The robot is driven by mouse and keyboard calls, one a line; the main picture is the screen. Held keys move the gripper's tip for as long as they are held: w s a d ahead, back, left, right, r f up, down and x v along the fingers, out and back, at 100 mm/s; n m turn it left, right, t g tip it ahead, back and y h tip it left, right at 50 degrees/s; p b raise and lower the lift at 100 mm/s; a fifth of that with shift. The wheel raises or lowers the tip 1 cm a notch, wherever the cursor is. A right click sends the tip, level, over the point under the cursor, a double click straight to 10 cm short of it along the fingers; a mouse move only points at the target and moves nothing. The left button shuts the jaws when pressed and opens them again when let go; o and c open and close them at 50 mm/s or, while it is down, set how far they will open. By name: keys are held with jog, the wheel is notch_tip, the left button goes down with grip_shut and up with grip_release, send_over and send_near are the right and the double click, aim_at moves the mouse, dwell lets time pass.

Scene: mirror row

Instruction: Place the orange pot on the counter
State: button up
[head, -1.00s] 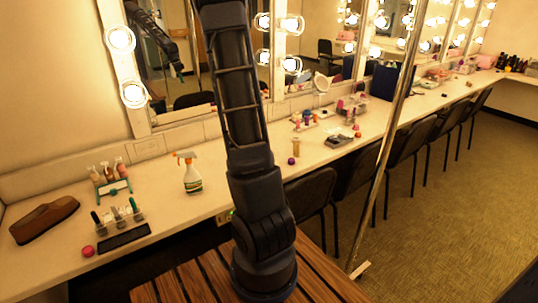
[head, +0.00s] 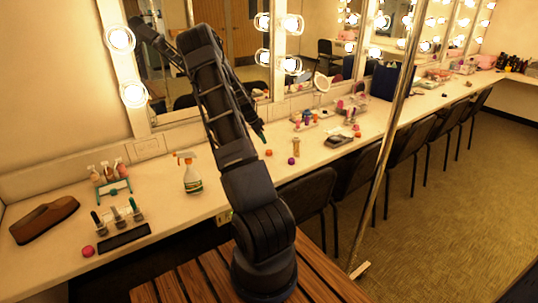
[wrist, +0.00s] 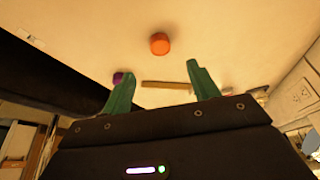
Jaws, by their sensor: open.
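The orange pot (head: 268,153) is small and round and appears to rest on the cream counter (head: 225,185), just right of my arm in the head view. In the wrist view the orange pot (wrist: 160,43) lies beyond and between the green fingertips, clear of both. My gripper (wrist: 158,80) is open and empty, its two green fingers spread. In the head view a green fingertip of my gripper (head: 261,135) shows just above the pot; the rest is hidden behind my arm.
A purple pot (head: 291,160) and a tan bottle (head: 296,146) stand close by on the right. A spray bottle (head: 189,173) stands to the left. The lit mirrors (head: 180,75) rise behind the counter; dark chairs (head: 310,195) and a metal pole (head: 388,140) are in front.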

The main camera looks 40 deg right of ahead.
aim_at(268, 151)
jog(key=x, duration=1)
jog(key=shift+f, duration=0.15)
jog(key=shift+c, duration=0.4)
jog(key=c, duration=1.1)
jog(key=shift+o, duration=0.2)
